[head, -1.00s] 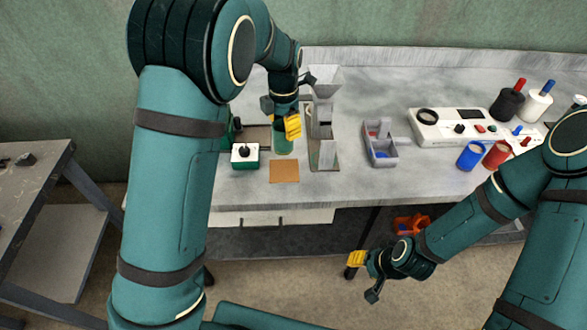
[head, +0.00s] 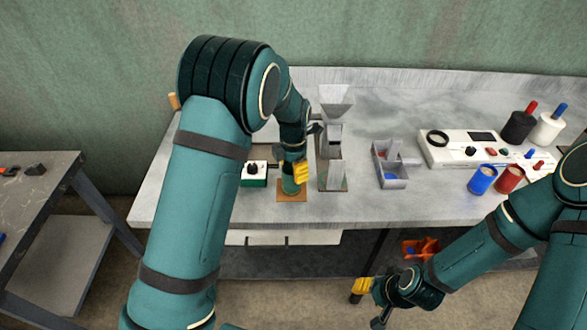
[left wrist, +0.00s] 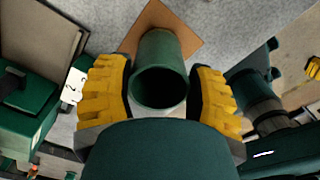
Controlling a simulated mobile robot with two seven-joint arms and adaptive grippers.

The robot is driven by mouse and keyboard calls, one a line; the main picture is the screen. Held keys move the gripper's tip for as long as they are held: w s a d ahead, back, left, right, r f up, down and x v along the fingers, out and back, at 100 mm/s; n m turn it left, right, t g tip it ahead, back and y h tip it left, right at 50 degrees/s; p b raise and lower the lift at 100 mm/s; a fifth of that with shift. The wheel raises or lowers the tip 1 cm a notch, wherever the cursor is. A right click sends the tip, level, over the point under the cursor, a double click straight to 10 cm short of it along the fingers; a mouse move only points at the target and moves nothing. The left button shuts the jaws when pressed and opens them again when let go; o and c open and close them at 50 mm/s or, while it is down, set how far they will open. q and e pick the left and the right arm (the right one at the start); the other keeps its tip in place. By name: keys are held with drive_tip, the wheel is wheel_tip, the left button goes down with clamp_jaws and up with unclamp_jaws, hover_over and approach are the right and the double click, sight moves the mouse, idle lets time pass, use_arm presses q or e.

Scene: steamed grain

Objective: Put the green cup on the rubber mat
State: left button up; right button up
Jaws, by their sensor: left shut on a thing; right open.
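The green cup (head: 290,184) stands upright over the tan rubber mat (head: 288,197); I cannot tell for sure whether its base touches the mat. My left gripper (head: 296,172) is shut on the cup. In the left wrist view the cup (left wrist: 160,75) is between the two yellow finger pads, its open mouth toward the camera, and the mat (left wrist: 190,28) shows behind it. My right gripper (head: 368,300) is open and empty, low in front of the bench.
A green-and-white box with a black knob (head: 255,175) stands just left of the mat. A grey hopper stand (head: 333,150) is close on the right. Further right are a grey divided tray (head: 391,170), a white control panel (head: 450,150), and blue (head: 482,180) and red (head: 508,180) cups.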

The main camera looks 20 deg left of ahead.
use_arm(q)
drive_tip(key=shift+f, duration=0.15)
drive_tip(key=o, duration=1.3)
wheel_tip(320, 180, up, 12)
drive_tip(key=shift+r+p, duration=0.2)
drive_tip(key=shift+p, duration=0.65)
